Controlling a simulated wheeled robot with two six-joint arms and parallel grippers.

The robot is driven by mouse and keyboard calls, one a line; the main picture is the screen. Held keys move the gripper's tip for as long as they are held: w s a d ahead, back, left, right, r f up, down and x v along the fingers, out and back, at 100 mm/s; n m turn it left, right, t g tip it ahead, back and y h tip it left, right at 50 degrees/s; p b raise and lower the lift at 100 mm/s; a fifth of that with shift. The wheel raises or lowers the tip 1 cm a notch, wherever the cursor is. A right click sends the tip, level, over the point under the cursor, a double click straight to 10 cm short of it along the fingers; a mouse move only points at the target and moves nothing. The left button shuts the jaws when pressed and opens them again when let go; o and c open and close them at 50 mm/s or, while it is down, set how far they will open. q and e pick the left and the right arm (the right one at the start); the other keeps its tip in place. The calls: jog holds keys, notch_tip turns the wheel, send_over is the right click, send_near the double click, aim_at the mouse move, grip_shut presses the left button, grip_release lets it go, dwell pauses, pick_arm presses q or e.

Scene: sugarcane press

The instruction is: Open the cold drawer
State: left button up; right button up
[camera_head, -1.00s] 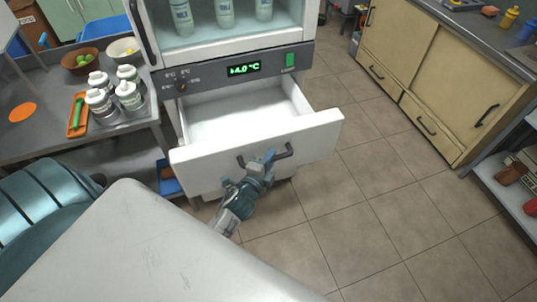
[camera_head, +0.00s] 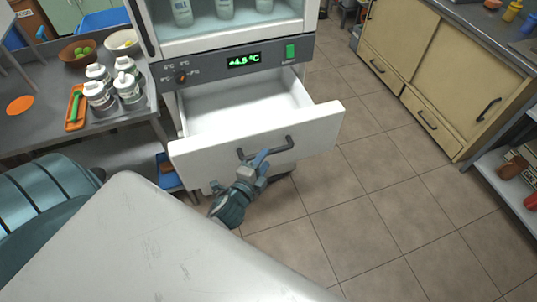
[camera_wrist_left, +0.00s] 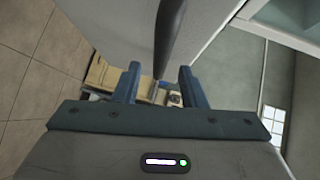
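The cold drawer (camera_head: 200,165) is a white drawer under the fridge cabinet. It stands pulled out, and its inside looks empty. Its dark bar handle (camera_head: 277,149) is on the front panel. My left gripper (camera_head: 241,172) is at the handle, just below and in front of it in the head view. In the left wrist view, its blue fingers (camera_wrist_left: 158,84) are spread apart, with the dark handle (camera_wrist_left: 168,35) showing ahead of the gap between them. Whether a finger touches the handle cannot be told. My right gripper is not in view.
The fridge panel (camera_head: 215,69) above the drawer has a green display reading about +4.5 °C. Bottles stand behind glass above. A grey table (camera_head: 35,138) with bottles and bowls is at left. Beige cabinets (camera_head: 430,60) stand at right. The tiled floor (camera_head: 370,190) between is clear.

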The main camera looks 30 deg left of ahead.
pick_arm(q)
jog(key=shift+s+d+r+b, duration=0.15)
jog(key=shift+s+b, duration=0.1)
jog(key=shift+s, duration=0.7)
jog(key=shift+s+r+b, duration=0.15)
jog(key=shift+s+b, duration=0.1)
jog(key=shift+s, duration=0.75)
jog(key=shift+s+d+r+b, duration=0.15)
jog(key=shift+s+b, duration=0.1)
jog(key=shift+s, duration=0.7)
jog(key=shift+a, duration=0.1)
jog(key=s+a+f+n+g, duration=0.1)
jog(key=s+f+n+g, duration=0.3)
jog(key=f, duration=1.2)
jog(key=s+a+f+n+g, duration=0.1)
jog(key=s+f+n+g, duration=0.25)
jog(key=f, duration=1.25)
jog(key=s+a+f+n+g, duration=0.1)
jog(key=s+f+n+g, duration=0.3)
jog(key=s+f, duration=0.5)
jog(key=s+a+f+n+g, duration=0.1)
jog(key=s+f+n+g, duration=0.2)
jog(key=s+f, duration=0.7)
jog(key=s+n, duration=0.1)
jog(key=s, duration=0.5)
jog(key=shift+a+g, duration=0.2)
jog(key=shift+g, duration=0.15)
jog(key=shift+s, duration=0.1)
